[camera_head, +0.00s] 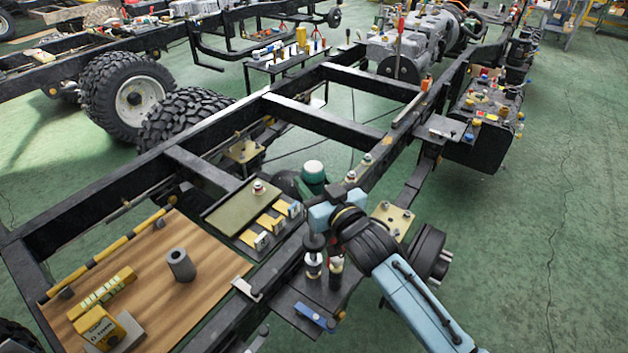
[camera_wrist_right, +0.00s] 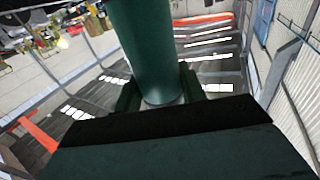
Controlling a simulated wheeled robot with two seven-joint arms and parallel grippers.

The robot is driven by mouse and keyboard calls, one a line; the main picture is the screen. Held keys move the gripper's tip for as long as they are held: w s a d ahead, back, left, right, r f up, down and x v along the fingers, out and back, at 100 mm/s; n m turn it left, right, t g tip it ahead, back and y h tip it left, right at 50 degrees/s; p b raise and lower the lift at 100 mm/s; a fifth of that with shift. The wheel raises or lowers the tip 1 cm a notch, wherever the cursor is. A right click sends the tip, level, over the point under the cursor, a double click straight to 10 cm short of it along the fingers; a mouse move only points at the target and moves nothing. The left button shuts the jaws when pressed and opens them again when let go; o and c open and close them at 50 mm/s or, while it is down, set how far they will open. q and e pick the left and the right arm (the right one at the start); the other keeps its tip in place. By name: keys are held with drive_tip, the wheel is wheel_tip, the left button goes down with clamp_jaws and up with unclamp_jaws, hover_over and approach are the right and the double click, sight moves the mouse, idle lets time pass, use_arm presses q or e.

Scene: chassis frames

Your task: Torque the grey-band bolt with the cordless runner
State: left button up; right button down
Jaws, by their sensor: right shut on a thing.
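My right gripper (camera_head: 308,196) is shut on a green tool that I take for the cordless runner (camera_head: 313,173). The gripper hides part of the tool. Bolts stand on a brass-coloured plate (camera_head: 396,212) right of the gripper, and others sit on the rail (camera_head: 367,159) behind it. Another bolt (camera_head: 259,187) stands on an olive mat (camera_head: 232,207). I cannot tell which bolt has the grey band. My left gripper is out of view.
Black chassis rails (camera_head: 325,123) run around the work area. A wooden board (camera_head: 140,262) carries a grey cylinder (camera_head: 180,264) and yellow boxes. Yellow-faced holders (camera_head: 262,240) stand left of the gripper. Two small bottles (camera_head: 314,266) stand below it on a dark shelf (camera_head: 290,300).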

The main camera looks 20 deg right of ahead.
drive_tip(key=shift+f+b, duration=0.4)
drive_tip(key=shift+f, duration=0.55)
idle(1.3)
drive_tip(key=shift+f+b, duration=0.45)
drive_tip(key=shift+f, duration=0.3)
idle(1.2)
drive_tip(key=shift+s+f+p, duration=0.1)
drive_tip(key=shift+f+p, duration=0.15)
drive_tip(key=shift+p, duration=0.05)
idle(0.8)
drive_tip(key=shift+r+p, duration=0.15)
drive_tip(key=shift+p, duration=0.3)
idle(0.9)
drive_tip(key=shift+r, duration=0.15)
drive_tip(key=shift+r+p, duration=1.6)
drive_tip(key=shift+p, duration=0.05)
